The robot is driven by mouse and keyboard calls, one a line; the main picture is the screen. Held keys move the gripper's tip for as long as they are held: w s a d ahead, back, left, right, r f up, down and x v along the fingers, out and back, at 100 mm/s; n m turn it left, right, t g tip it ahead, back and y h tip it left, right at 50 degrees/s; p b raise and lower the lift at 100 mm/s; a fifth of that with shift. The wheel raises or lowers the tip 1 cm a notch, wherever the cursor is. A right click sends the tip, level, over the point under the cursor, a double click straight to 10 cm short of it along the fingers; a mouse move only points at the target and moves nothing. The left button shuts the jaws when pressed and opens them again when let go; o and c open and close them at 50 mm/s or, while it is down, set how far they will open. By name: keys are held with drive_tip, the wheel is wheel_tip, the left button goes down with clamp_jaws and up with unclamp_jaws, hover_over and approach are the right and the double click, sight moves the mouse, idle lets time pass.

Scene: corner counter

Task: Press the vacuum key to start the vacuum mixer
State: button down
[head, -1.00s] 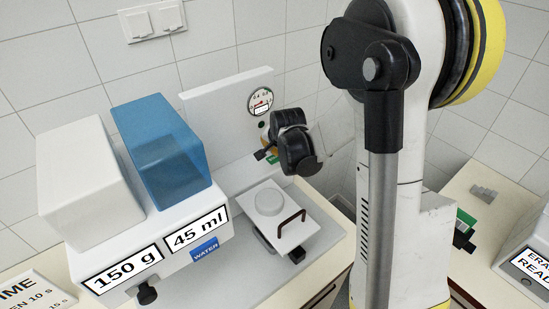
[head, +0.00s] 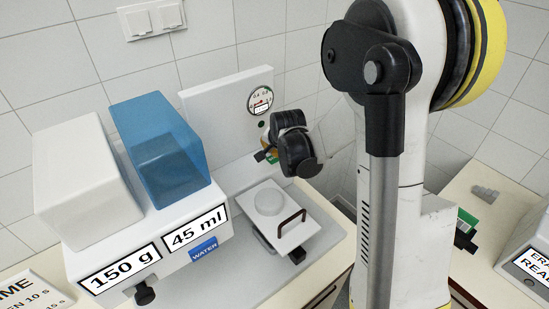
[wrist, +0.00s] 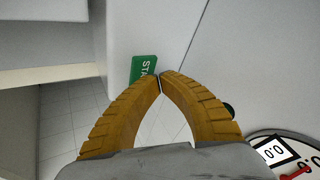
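My gripper (wrist: 161,80) is shut and empty, its two ribbed yellow-brown fingers meeting at the tips. In the wrist view a green key (wrist: 143,68) lettered "STA" lies just left of the tips; its remaining lettering is hidden. I cannot tell whether the tips touch it. A small dark green round part (wrist: 229,110) shows right of the fingers. No key marked vacuum is readable. In the head view my dark wrist largely hides the fingers and key.
A white lidded part with a dark handle (head: 292,223) stands below my gripper. To the left is a dispenser with a blue water tank (head: 160,150), a white box (head: 82,180) and labels "150 g" and "45 ml". A right-hand counter (head: 490,205) holds small items.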

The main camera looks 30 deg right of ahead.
drive_tip(key=shift+f+b, duration=0.4)
drive_tip(key=shift+b, duration=0.05)
idle(0.3)
drive_tip(key=shift+r, duration=0.1)
drive_tip(key=shift+r+p, duration=0.6)
drive_tip(key=shift+r, duration=0.15)
drive_tip(key=shift+r+p, duration=1.7)
drive_tip(key=shift+r, duration=0.85)
drive_tip(key=shift+f, duration=0.1)
